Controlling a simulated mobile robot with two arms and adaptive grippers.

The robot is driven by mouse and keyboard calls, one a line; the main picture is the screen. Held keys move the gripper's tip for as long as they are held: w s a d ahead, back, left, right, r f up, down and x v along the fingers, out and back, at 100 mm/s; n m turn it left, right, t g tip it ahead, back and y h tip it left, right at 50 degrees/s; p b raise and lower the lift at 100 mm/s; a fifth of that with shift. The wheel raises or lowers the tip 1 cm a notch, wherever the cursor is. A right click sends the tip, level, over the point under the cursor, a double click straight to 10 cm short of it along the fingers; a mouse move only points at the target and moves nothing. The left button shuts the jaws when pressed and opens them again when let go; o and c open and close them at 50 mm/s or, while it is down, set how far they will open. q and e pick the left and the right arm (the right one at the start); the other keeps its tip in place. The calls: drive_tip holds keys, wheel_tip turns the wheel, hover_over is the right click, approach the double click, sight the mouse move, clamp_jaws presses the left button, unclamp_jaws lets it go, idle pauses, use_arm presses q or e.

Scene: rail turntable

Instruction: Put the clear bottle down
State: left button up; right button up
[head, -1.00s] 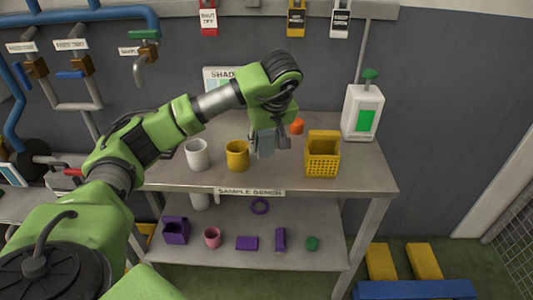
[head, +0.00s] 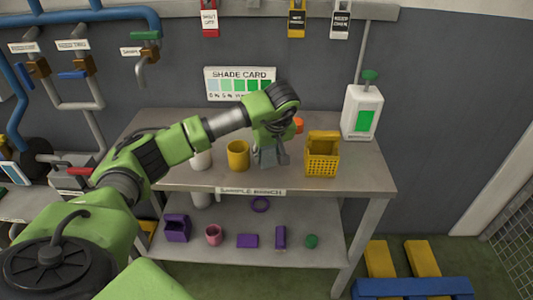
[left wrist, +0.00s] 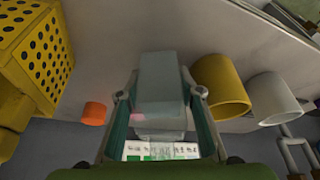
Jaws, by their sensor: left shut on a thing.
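The clear bottle (left wrist: 163,85) shows in the left wrist view as a pale, see-through block between the two fingers. My left gripper (head: 270,158) is shut on it, low over the sample bench (head: 360,178), between the yellow cup and the yellow basket. The left gripper (left wrist: 160,100) also shows in the left wrist view, a finger on each side of the bottle. The arm and fingers hide much of the bottle in the head view, and I cannot tell whether its base touches the bench. My right gripper is not in view.
A yellow cup (head: 238,156) stands just left of the gripper, with a white cup (head: 201,160) beyond it, partly hidden. A yellow basket (head: 322,160) stands to the right. An orange piece (head: 298,126) lies behind. The shelf (head: 215,255) below holds several purple items.

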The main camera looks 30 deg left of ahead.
use_arm(q)
drive_tip(key=o, duration=0.9)
drive_tip(key=b+v, duration=0.1)
drive_tip(key=v, duration=1.1)
drive_tip(key=shift+w+r, duration=0.1)
